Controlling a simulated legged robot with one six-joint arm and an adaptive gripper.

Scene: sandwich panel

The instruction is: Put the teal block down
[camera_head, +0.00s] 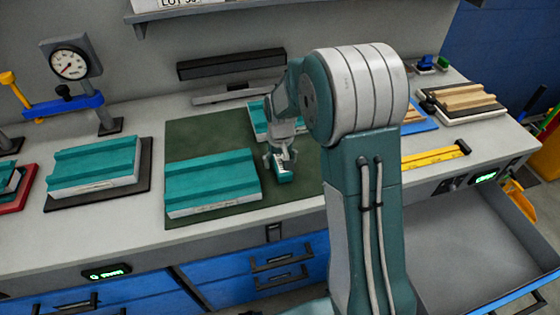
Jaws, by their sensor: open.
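A small teal block (284,175) with a pale face is on or just above the dark green mat (205,132), right of a large teal-topped panel (212,182). I cannot tell for sure whether it touches the mat. My gripper (281,159) is open, right over the block, with its fingers close to the block's top. My arm hides part of the mat and a second teal-topped panel (258,118) behind the gripper.
Another teal panel (96,167) lies on a dark board at left, near a dial gauge (70,63). A yellow level (432,157) and wooden strips (462,97) lie at right. An open drawer (470,240) juts out at lower right. Bare mat shows behind the large panel.

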